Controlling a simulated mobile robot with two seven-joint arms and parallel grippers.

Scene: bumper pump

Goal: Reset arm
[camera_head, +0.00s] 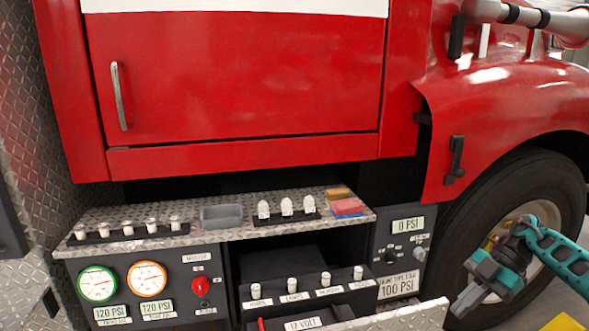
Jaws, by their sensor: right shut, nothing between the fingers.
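My right gripper (466,300) is at the lower right, on a teal and dark grey arm that comes in from the right edge. It is shut and empty, in front of the truck's front wheel (528,215) and apart from the pump panel. My left gripper is not in view. The pump panel (180,262) on the red truck has two round gauges, a red knob (201,286) and labelled displays. A row of white-capped levers (308,284) stands in its middle recess.
The diamond-plate ledge (190,238) above the panel carries a grey tray (221,216), more white levers and small coloured blocks (347,207). A light metal edge (400,318) juts out at the bottom, left of my right gripper. A red door (235,80) is closed above.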

